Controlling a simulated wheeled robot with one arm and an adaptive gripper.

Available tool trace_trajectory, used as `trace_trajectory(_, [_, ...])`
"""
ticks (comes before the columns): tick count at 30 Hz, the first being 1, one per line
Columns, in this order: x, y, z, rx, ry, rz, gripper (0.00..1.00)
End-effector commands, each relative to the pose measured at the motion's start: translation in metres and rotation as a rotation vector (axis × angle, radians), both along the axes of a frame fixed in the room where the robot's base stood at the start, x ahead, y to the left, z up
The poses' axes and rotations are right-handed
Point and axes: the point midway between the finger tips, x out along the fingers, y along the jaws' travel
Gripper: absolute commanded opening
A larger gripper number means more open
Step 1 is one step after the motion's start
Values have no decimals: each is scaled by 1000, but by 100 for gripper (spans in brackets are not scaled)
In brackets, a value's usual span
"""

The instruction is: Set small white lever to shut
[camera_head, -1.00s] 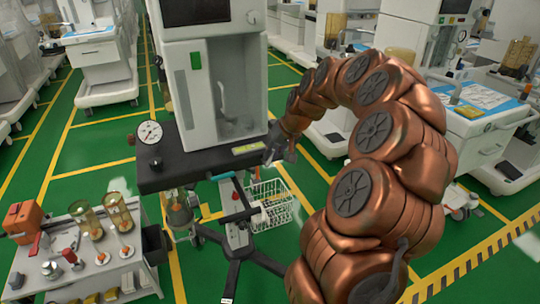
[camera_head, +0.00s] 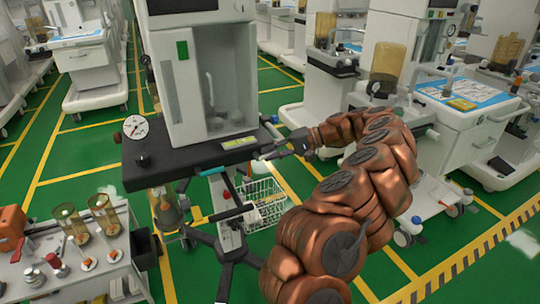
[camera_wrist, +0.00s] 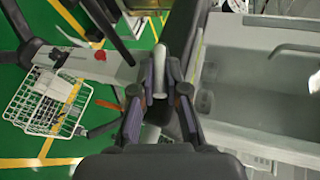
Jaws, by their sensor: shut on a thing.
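The small white lever (camera_wrist: 158,82) shows in the wrist view as a pale, rounded bar between my fingers. My gripper (camera_wrist: 159,64) is closed around it, with one dark finger on each side. In the head view my gripper (camera_head: 270,150) is at the right front edge of the cart's dark worktop (camera_head: 190,160), coming in from the right. The lever cannot be made out there, and its base is hidden by my fingers in the wrist view.
A white wire basket (camera_head: 262,203) hangs below the worktop. A round gauge (camera_head: 135,127) stands at its left corner. A side table (camera_head: 75,265) with amber canisters is at lower left. Another white cart (camera_head: 465,120) stands at right. Green floor lies between.

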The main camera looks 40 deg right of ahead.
Motion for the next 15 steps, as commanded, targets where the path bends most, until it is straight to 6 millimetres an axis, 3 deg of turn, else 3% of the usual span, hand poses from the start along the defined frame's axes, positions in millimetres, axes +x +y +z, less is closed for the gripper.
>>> trace_trajectory(3, [-1,-2,-11,91,-18,-2,0])
trace_trajectory(15, [0,-2,-16,289,-71,0,0])
